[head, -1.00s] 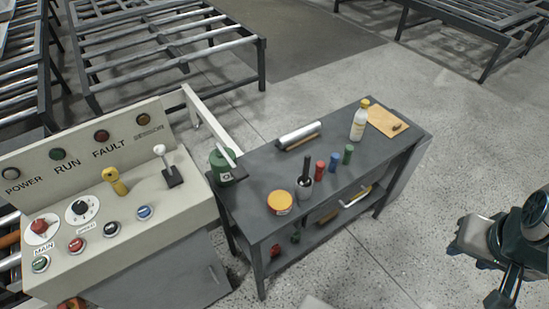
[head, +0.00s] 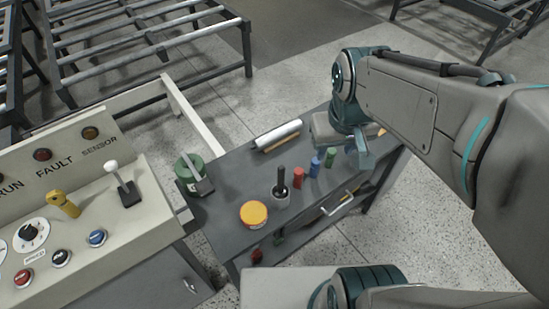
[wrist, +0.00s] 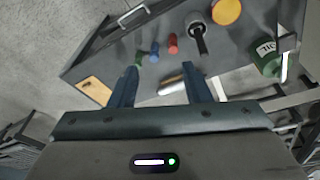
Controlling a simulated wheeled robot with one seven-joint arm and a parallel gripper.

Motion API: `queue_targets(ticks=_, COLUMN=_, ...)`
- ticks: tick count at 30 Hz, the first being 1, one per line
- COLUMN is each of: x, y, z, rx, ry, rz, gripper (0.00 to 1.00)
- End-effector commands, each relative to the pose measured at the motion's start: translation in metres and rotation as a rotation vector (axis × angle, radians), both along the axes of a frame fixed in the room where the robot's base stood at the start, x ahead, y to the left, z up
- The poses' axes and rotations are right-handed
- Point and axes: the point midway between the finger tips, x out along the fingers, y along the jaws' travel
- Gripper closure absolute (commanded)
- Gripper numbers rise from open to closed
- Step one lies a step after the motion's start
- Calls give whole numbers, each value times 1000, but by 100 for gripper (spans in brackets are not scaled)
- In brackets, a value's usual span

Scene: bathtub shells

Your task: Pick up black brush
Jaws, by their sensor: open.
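The black brush (head: 281,177) appears to be the upright black-handled item in a small grey cup on the dark grey workbench (head: 225,205). It also shows in the wrist view (wrist: 197,32), near the top, above and right of the fingers. My gripper (wrist: 158,68) is open with nothing between its fingers. It hangs above the bench's far right part, apart from the brush.
Red (head: 298,178), blue (head: 315,166) and green (head: 331,157) cylinders stand right of the brush. An orange-lidded tub (head: 253,213) is in front. A silver roll (head: 278,135) lies behind, and a green can (head: 188,172) stands at the left. The control panel (head: 95,215) adjoins the bench.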

Motion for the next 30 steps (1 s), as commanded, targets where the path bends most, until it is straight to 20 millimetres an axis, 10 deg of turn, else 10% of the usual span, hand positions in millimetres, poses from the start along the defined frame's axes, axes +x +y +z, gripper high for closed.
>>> queue_targets(ticks=13, x=80, y=89, z=-76, rx=-33, ry=193, rz=390, gripper=56)
queue_targets(ticks=30, x=87, y=100, z=-156, rx=-28, ry=220, rz=434, gripper=56)
